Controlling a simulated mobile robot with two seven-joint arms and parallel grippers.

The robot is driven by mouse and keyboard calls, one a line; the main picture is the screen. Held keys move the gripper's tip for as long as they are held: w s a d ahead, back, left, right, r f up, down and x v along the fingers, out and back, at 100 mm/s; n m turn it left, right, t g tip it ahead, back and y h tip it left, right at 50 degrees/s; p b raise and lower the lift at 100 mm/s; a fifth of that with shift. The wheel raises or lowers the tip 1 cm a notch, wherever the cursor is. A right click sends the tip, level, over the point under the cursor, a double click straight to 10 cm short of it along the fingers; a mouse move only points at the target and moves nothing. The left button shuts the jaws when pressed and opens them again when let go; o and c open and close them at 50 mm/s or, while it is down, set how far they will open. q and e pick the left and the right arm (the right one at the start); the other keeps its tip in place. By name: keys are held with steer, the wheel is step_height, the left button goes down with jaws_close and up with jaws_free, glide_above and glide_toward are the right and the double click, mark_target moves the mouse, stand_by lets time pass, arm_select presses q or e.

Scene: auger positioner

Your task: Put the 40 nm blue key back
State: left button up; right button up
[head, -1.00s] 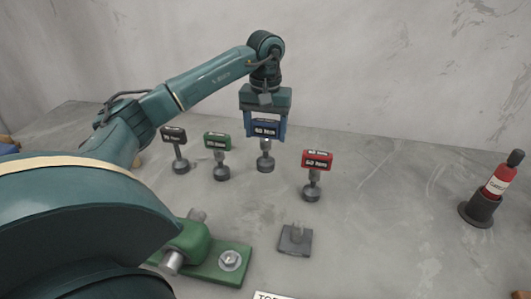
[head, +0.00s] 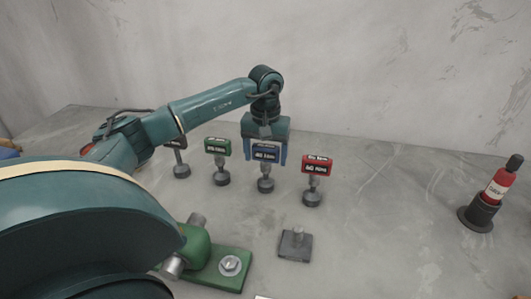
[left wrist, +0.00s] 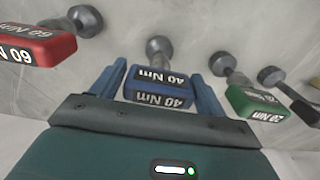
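The blue 40 Nm key (head: 265,153) is upright in the row between the green and red keys, over a round grey foot (head: 265,186). I cannot tell whether it is fully seated. My right gripper is not in view.
The green key (head: 217,147) stands left of the blue one, the red 60 Nm key (head: 317,165) right, both close. A dark key (head: 180,160) is partly behind my arm. A grey plate with a peg (head: 295,246), green fixture (head: 222,268) and red bottle (head: 498,186) stand apart.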

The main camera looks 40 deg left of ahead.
arm_select(q)
steer(key=shift+o, duration=1.2)
step_height(320, 180, up, 12)
steer(key=shift+r+b, duration=0.2)
steer(key=shift+b, duration=0.15)
steer(key=shift+f, duration=0.1)
